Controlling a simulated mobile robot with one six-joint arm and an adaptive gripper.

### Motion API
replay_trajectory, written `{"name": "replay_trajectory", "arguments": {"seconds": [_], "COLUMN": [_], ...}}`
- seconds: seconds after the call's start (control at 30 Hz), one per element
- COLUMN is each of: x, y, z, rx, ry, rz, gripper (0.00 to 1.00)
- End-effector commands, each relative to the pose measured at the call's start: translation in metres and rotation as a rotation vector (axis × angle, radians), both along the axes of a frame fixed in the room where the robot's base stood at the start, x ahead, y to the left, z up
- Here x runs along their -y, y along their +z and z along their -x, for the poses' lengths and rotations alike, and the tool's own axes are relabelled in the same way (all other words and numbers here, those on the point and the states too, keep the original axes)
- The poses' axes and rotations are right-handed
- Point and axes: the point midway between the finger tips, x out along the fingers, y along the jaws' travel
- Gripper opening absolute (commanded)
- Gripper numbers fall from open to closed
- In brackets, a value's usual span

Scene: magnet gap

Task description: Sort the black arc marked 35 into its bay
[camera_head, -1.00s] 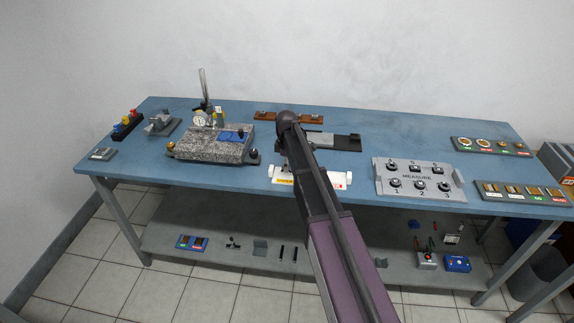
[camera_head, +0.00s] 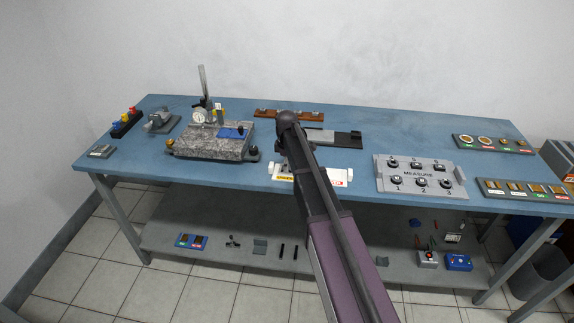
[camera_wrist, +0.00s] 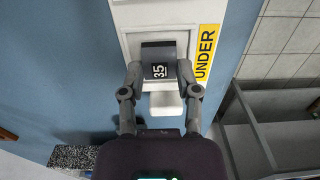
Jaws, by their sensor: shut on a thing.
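The black arc marked 35 (camera_wrist: 159,62) is between the fingertips of my gripper (camera_wrist: 159,76) in the wrist view. My gripper is shut on it, one finger on each side. The arc is over a white bay beside the yellow UNDER label (camera_wrist: 207,52). I cannot tell whether it touches the bay floor. In the head view the white sorting tray (camera_head: 282,178) stands at the table's front edge. My arm hides the gripper, the arc and the tray's middle there.
The grey MEASURE plate (camera_head: 418,174) is right of the tray. The granite block with the dial gauge (camera_head: 210,142) is to the left. A long dark fixture (camera_head: 345,138) lies behind my arm. The table's front edge (camera_wrist: 242,62) is close beside the UNDER label.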

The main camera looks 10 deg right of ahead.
Motion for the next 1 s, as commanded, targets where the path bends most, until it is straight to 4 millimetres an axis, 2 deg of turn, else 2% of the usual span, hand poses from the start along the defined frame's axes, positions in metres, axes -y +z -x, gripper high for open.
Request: {"name": "replay_trajectory", "arguments": {"seconds": [0.83, 0.87, 0.9, 1.0], "x": [0.0009, 0.0009, 0.0009, 0.0009], "y": [-0.0041, -0.0041, -0.0038, -0.0038], "z": [0.0, 0.0, 0.0, 0.0], "rx": [0.0, 0.0, 0.0, 0.0], "ry": [-0.001, -0.001, -0.001, -0.001], "rz": [0.0, 0.0, 0.0, 0.0], "gripper": [0.0, 0.45, 0.57, 0.82]}}
